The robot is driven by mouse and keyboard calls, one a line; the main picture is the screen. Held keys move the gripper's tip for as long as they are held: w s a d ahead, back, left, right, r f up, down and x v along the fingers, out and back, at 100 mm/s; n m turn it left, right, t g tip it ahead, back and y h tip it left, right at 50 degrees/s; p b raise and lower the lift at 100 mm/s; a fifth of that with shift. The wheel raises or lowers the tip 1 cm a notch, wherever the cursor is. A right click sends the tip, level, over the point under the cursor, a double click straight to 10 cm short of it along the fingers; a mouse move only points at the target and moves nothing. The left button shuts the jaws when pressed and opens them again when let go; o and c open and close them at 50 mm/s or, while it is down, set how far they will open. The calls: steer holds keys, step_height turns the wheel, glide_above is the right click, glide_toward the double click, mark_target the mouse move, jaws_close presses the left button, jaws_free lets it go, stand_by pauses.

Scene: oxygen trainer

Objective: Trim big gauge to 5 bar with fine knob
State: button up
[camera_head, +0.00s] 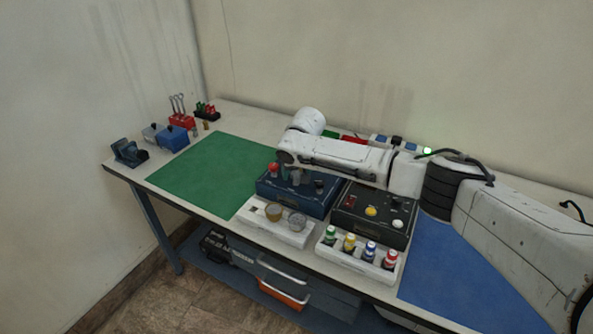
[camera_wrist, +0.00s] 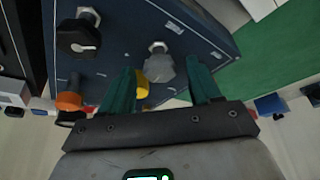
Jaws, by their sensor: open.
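The blue box (camera_head: 290,199) stands mid-bench, with a red knob (camera_head: 273,170) and a black knob (camera_head: 319,186) on top. In the wrist view, the blue panel (camera_wrist: 135,35) carries a black knob (camera_wrist: 78,36) and a grey knob (camera_wrist: 159,70). My gripper (camera_wrist: 162,80) is open, its green fingers apart on either side of the grey knob in the picture; I see no clear contact. A yellow part (camera_wrist: 141,85) and an orange knob (camera_wrist: 70,101) show near the fingers. I cannot tell which knob is the fine one. No gauge reading is legible.
A white tray (camera_head: 262,231) with two round items is in front of the blue box. A black box (camera_head: 372,232) and a rack of coloured bottles (camera_head: 358,266) stand to its right. A green mat (camera_head: 210,175) is clear on the left; a blue mat (camera_head: 455,275) lies right.

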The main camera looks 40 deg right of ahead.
steer(key=c, duration=1)
steer(key=shift+c, duration=0.2)
steer(key=shift+a+n+y+p, duration=0.1)
steer(key=shift+n+y+p, duration=0.2)
steer(key=shift+n+p, duration=0.45)
steer(key=shift+n+y, duration=0.3)
steer(key=shift+n, duration=0.45)
steer(key=n, duration=0.1)
steer(key=n+y+b, duration=0.1)
steer(key=n, duration=0.1)
steer(key=shift+d+f, duration=0.1)
steer(key=shift+d, duration=0.15)
steer(key=shift+n+y+b, duration=0.5)
steer(key=shift+n+b, duration=0.25)
steer(key=shift+n, duration=0.65)
steer(key=shift+r, duration=0.2)
